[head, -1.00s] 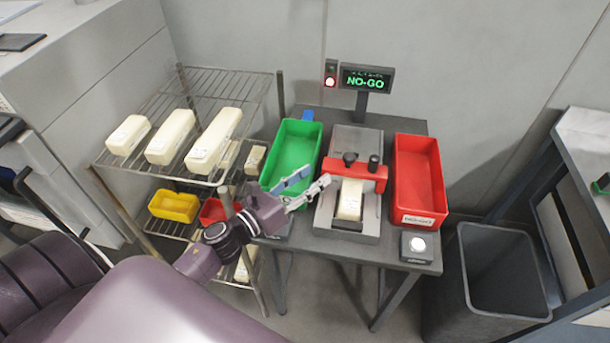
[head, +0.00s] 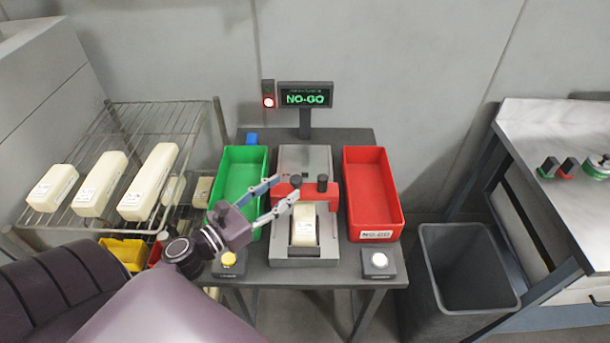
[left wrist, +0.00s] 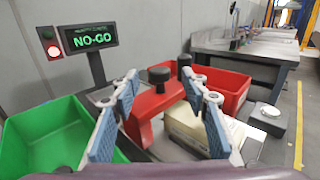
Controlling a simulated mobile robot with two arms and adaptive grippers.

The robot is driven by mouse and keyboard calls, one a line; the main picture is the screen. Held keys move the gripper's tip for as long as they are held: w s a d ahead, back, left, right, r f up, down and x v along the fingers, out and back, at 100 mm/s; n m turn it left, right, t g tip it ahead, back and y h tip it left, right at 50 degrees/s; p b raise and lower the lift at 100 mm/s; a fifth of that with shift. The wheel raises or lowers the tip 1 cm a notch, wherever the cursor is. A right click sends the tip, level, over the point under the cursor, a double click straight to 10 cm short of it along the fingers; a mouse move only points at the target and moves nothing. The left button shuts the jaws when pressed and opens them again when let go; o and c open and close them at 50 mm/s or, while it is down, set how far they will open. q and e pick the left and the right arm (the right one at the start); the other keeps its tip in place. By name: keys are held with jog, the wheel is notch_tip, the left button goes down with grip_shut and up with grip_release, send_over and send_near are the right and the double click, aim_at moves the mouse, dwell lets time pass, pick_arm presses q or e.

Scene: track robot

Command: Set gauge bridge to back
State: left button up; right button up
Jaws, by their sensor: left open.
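The red gauge bridge (head: 308,192), with two black knobs, spans the grey gauge bed (head: 305,156) at about its middle. A cream block (head: 304,226) lies in the bed at the bridge's front side. My left gripper (head: 284,190) is open and empty at the bridge's left end, close to the left knob (head: 296,182). In the left wrist view, a black knob of the bridge (left wrist: 146,112) shows between the spread fingers (left wrist: 160,80). I cannot tell whether a finger touches it. The display (head: 306,96) reads NO-GO and a red lamp is lit. My right gripper is not in view.
A green bin (head: 240,178) stands left of the gauge, a red bin (head: 373,190) right. A yellow button (head: 229,260) and a white button (head: 379,260) sit at the table front. A rack (head: 150,120) with cream blocks is left, a dark waste bin (head: 460,265) right.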

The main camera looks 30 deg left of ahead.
aim_at(292, 183)
pick_arm(q)
jog(key=p+x, duration=0.1)
jog(key=x, duration=0.4)
jog(key=shift+w+p, duration=0.25)
jog(key=shift+p, duration=0.05)
jog(key=shift+c, duration=0.5)
grip_shut()
